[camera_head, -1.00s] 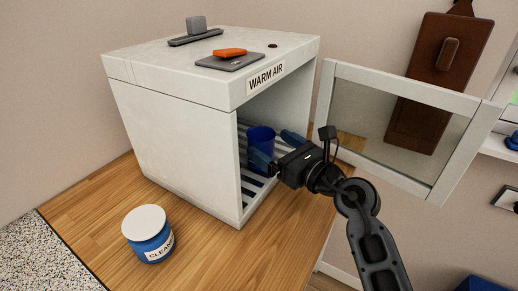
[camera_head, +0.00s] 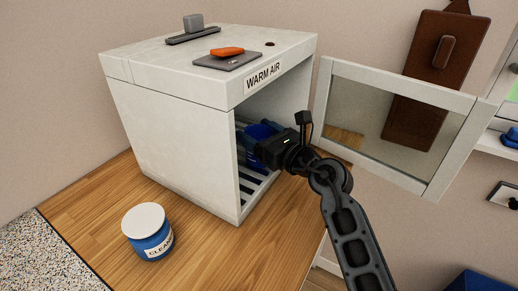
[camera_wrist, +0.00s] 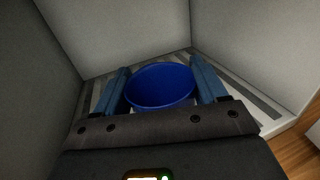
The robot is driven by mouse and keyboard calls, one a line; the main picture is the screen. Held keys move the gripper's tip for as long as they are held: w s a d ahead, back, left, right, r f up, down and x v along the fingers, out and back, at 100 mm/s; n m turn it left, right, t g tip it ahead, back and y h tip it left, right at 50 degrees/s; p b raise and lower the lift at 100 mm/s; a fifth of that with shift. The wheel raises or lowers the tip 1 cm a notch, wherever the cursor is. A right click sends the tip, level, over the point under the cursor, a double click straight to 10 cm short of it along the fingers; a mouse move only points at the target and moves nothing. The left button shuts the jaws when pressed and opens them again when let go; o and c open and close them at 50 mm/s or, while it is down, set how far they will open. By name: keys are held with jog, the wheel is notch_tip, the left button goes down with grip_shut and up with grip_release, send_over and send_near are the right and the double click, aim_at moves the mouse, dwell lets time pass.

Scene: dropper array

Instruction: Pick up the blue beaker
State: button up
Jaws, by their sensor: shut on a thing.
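The blue beaker (camera_head: 262,132) is inside the white warm air cabinet (camera_head: 165,130), upright, on or just above its slatted floor. In the wrist view the beaker (camera_wrist: 160,86) sits between the two blue fingers of my gripper (camera_wrist: 162,88), its open top facing the camera. My gripper (camera_head: 261,143) reaches in through the open front and is shut on the beaker, a finger on each side. In the head view my gripper hides part of the beaker. I cannot tell whether its base touches the slats.
The cabinet's glass door (camera_head: 395,118) stands open to the right, close to my arm. A blue jar with a white lid (camera_head: 147,233) stands on the wooden counter (camera_head: 200,255) in front. An orange lever (camera_head: 227,51) is on the cabinet's top. The cabinet's side walls flank my gripper.

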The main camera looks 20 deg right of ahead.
jog(key=c, duration=0.6)
